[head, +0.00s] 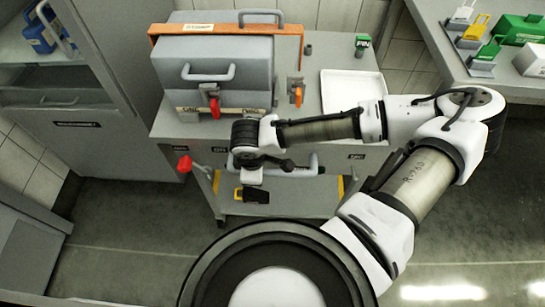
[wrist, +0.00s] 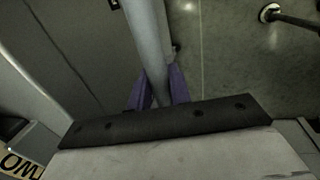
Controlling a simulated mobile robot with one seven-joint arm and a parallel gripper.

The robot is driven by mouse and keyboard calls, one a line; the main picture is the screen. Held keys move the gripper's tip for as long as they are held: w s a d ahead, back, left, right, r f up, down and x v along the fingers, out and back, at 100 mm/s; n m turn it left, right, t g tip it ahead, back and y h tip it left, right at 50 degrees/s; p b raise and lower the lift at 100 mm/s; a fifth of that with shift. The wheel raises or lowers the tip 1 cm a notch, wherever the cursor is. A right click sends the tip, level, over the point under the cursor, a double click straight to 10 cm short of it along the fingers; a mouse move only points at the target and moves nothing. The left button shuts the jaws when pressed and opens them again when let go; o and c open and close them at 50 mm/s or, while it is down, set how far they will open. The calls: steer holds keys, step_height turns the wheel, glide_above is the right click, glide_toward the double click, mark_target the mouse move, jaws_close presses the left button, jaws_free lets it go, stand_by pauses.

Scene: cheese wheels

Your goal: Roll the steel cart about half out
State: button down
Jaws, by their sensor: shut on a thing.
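The steel cart (head: 335,165) stands in front of me, with a grey top, a front push handle (head: 305,168) and a lower shelf (head: 290,203) edged with yellow marks. My gripper is at the handle's left part in the head view, where my wrist hides its fingers. In the wrist view, the purple fingers of my gripper (wrist: 158,92) lie on either side of a round grey bar (wrist: 146,40), the cart handle, and are shut on it.
A grey lidded box (head: 215,65) and a white tray (head: 350,88) sit on the cart. A grey cabinet (head: 110,130) stands close on the left. A counter (head: 450,50) with padlocks is at the right. Open floor (head: 120,235) lies in front of the cart.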

steer(key=s, duration=0.6)
steer(key=shift+s+r+p, duration=0.15)
steer(key=shift+s+p, duration=0.05)
steer(key=shift+p, duration=0.2)
stand_by(0.5)
steer(key=shift+s+p, duration=0.2)
steer(key=shift+p, duration=0.2)
steer(key=shift+s+p, duration=0.5)
steer(key=shift+p, duration=0.25)
steer(key=shift+s, duration=0.15)
